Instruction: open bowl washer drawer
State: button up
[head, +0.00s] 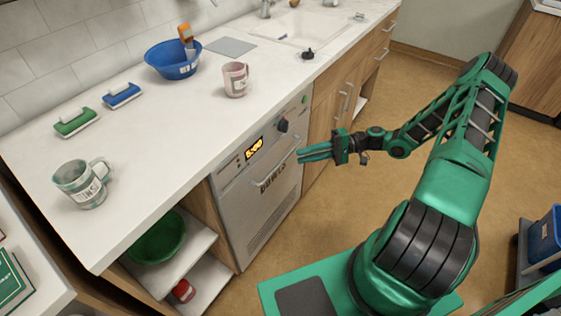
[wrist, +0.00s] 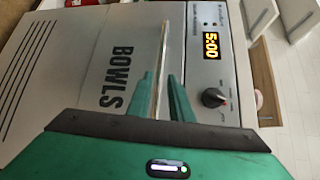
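The bowl washer (head: 262,200) is a grey front under the white counter, marked BOWLS, with a lit 5:00 display (head: 254,149) and a dark knob (head: 282,125). Its drawer looks closed. A long bar handle (head: 266,182) crosses the front; it also shows in the wrist view (wrist: 164,40).
An open shelf (head: 195,240) with a green bowl (head: 158,238) is left of the washer. Floor in front is clear.

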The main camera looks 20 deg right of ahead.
aim_at(282, 159)
jog(key=a, duration=0.5)
jog(key=w+a+f, duration=0.1)
jog(key=a, duration=0.2)
jog(key=shift+w+a+f, duration=0.1)
jog(key=shift+a, duration=0.15)
